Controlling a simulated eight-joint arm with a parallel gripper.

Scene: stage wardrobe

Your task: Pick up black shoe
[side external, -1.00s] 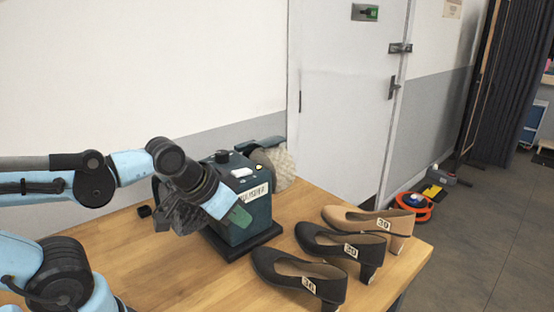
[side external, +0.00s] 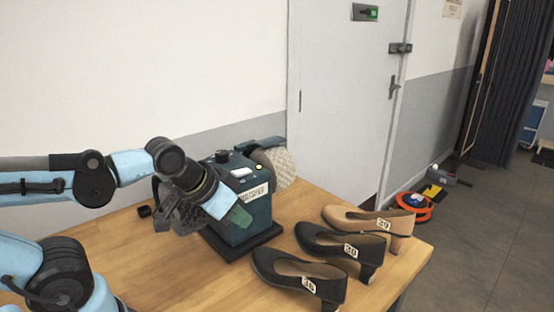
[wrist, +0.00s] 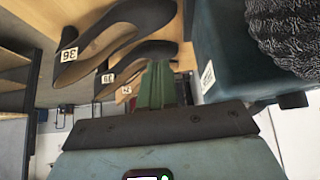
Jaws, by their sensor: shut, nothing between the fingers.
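Two black heeled shoes stand on the wooden table, toes toward my arm. The near black shoe (side external: 270,266) has a white tag reading 36. The second black shoe (side external: 318,243) is just behind it, also tagged. In the wrist view the 36 shoe (wrist: 125,30) is at upper left, with the second black shoe (wrist: 150,49) below it. My gripper (side external: 240,217) is left of and above the shoes, in front of the teal machine. Its green fingers (wrist: 158,82) are together and empty in the wrist view, touching no shoe.
A beige heeled shoe (side external: 345,216) stands behind the black pair. The teal machine (side external: 250,207) with a grey textured wheel (side external: 279,165) stands close behind my gripper. The table (side external: 190,278) is clear at front left. Its right edge lies just past the shoe heels.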

